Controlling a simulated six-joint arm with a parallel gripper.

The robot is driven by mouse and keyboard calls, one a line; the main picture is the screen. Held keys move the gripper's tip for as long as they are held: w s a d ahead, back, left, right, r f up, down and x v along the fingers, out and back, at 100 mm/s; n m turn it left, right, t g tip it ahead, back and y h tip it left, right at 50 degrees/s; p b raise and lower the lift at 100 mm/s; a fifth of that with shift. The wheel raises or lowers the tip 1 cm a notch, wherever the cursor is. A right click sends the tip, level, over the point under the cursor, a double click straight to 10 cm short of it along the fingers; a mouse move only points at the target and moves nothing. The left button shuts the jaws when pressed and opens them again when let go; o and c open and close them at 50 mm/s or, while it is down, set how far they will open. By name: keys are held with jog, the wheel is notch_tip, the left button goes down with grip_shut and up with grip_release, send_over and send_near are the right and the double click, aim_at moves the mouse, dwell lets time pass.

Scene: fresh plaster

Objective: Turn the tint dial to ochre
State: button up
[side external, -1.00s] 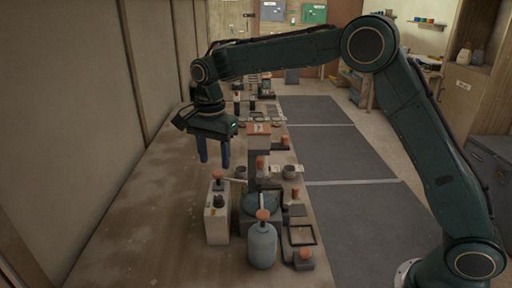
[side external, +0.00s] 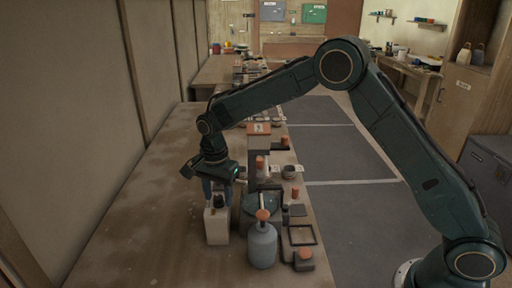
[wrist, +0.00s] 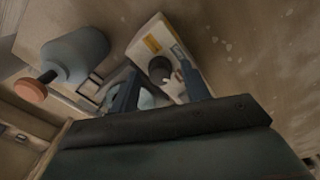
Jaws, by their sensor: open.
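A cream box (side external: 217,228) stands on the bench, with a dark round knob (side external: 219,202) on it that looks like the tint dial. In the wrist view the box (wrist: 145,42) shows a yellow patch near one corner, and the dark knob (wrist: 159,69) lies between my two fingers. A pale, partly hidden shape lies beside the knob. My gripper (side external: 213,196) is open, pointing down at the box top, with its fingers either side of the knob. I cannot tell whether they touch it. No dial marking is readable.
A grey-blue bottle (side external: 262,245) with an orange top stands right of the box and also shows in the wrist view (wrist: 78,57). The bench is bare to the left.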

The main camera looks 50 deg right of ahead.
jog(key=c, duration=1)
